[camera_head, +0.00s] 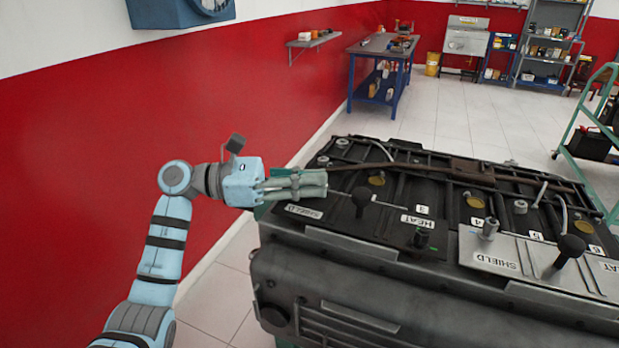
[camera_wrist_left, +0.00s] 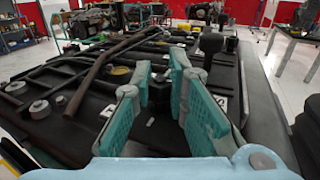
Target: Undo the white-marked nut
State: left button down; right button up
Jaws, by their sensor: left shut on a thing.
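My left gripper (camera_head: 312,183) reaches over the near left end of the black engine top (camera_head: 395,200). In the left wrist view, its two teal-padded fingers (camera_wrist_left: 164,88) close on a small dark nut-like piece (camera_wrist_left: 160,98) that stands at the engine top. The fingers hide most of this piece, and I cannot make out a white mark on it. A small pale spot (camera_wrist_left: 150,122) shows just below it. Other fastenings stand free on the engine, such as a silver nut (camera_head: 490,229) and a dark one with a green part (camera_head: 421,238). My right gripper is not in view.
A brown pipe (camera_head: 420,168) runs along the engine top beside the gripper. A red wall (camera_head: 90,140) is on the left. A blue workbench (camera_head: 382,60) stands behind, across clear floor.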

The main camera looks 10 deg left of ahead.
pick_arm(q)
jog(key=shift+n+t+y+p, duration=0.45)
jog(key=shift+n+t, duration=0.35)
jog(key=shift+t, duration=0.4)
jog(key=n+t+y+p, duration=0.2)
jog(key=t+p, duration=0.1)
jog(key=n+t+y+p, duration=0.2)
jog(key=n+t+p, duration=0.1)
jog(key=n+t+y+p, duration=0.2)
jog(key=y+p, duration=0.1)
jog(key=p, duration=0.1)
jog(key=shift+r+t, duration=0.3)
jog(key=shift+t, duration=0.1)
jog(key=shift+f+n+t+y+p, duration=0.25)
jog(key=shift+n+t+y+p, duration=0.35)
jog(key=shift+n+y+p, duration=0.4)
jog(key=c, duration=1.5)
grip_release()
jog(key=shift+c, duration=0.2)
jog(key=shift+f, duration=0.1)
